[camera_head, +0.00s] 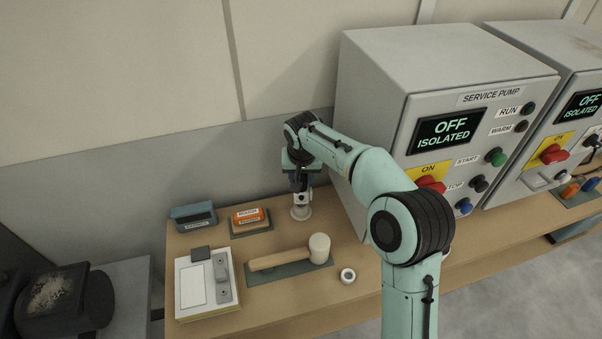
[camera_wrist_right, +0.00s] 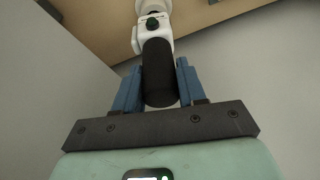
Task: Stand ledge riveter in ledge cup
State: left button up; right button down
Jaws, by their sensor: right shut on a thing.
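The riveter, white with a black grip, shows below my right gripper (camera_head: 299,183) in the head view (camera_head: 302,198). In the right wrist view, my gripper's blue fingers (camera_wrist_right: 158,78) are shut on its black grip (camera_wrist_right: 158,72), and its white body (camera_wrist_right: 152,25) points away from the palm. A pale round base (camera_head: 300,213), seemingly the ledge cup, is on the wooden ledge (camera_head: 215,238) directly under the riveter. The riveter looks about upright; whether its end sits inside the cup or just above cannot be told. My left gripper is not in view.
A grey pump cabinet (camera_head: 375,80) stands close right of the riveter.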

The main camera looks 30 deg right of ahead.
jog(key=shift+f, duration=0.55)
jog(key=c, duration=0.6)
grip_release()
jog(key=shift+o, duration=0.2)
jog(key=shift+f, duration=0.1)
jog(key=v, duration=1.3)
jog(key=shift+r+p, duration=0.25)
jog(key=shift+p, duration=0.1)
jog(key=shift+s+f, duration=0.1)
